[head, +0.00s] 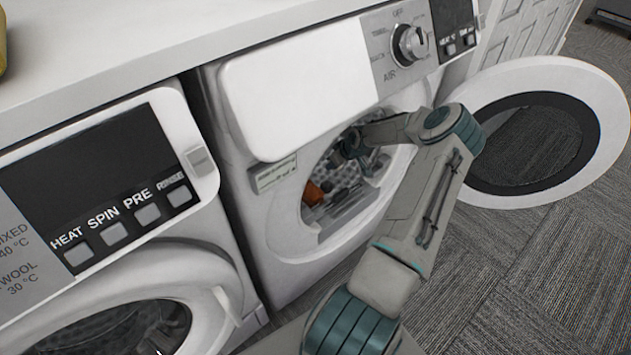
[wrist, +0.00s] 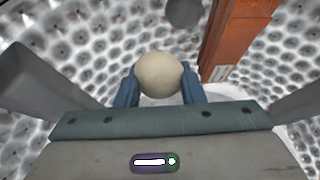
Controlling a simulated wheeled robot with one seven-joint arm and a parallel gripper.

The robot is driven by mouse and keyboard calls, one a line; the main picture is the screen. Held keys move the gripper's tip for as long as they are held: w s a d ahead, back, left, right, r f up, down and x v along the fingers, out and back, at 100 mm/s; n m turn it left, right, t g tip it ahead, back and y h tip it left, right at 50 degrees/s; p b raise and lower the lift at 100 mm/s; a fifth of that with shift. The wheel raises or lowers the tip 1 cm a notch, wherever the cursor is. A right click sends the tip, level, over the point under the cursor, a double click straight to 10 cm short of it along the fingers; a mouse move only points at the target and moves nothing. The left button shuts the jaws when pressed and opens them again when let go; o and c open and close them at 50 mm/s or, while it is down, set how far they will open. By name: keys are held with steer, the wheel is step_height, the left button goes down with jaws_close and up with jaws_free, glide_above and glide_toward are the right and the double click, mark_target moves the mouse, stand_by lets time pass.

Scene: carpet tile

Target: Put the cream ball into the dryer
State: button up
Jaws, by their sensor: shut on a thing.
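The cream ball (wrist: 158,73) is between the two blue fingers of my gripper (wrist: 160,88) in the wrist view. The fingers are shut on its sides. Perforated grey drum walls surround the ball and the gripper. In the head view the dryer (head: 320,90) stands with its round door (head: 472,120) swung open to the right. My arm reaches through the dryer's round opening, and my gripper (head: 352,152) is inside. The ball cannot be made out in the head view.
An orange-brown block-like thing (wrist: 238,35) is in the drum to the right of the ball. A dark grey round thing (wrist: 184,12) is beyond the ball. A washer (head: 110,190) stands left of the dryer, under a white counter (head: 130,40). Carpet (head: 540,270) is clear at the lower right.

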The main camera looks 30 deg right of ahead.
steer(key=w+a+f+b, duration=0.1)
steer(key=w+f, duration=0.1)
steer(key=w+a+f, duration=0.1)
steer(key=w+a, duration=0.1)
steer(key=w, duration=0.1)
steer(key=w+a+f+b, duration=0.1)
steer(key=w+f, duration=0.1)
steer(key=shift+w+a+f+b, duration=0.3)
steer(key=shift+w+a+f, duration=0.05)
steer(key=shift+w, duration=0.05)
steer(key=shift+f+b, duration=0.75)
steer(key=shift+f, duration=1.15)
steer(key=shift+f, duration=0.1)
steer(key=o, duration=0.8)
steer(key=shift+s+d+r, duration=0.1)
steer(key=shift+r, duration=0.3)
steer(key=p+v, duration=0.2)
steer(key=v, duration=0.3)
steer(key=shift+s+r, duration=0.15)
steer(key=shift+r, duration=0.15)
steer(key=shift+s+r+p, duration=0.35)
steer(key=shift+r, duration=0.15)
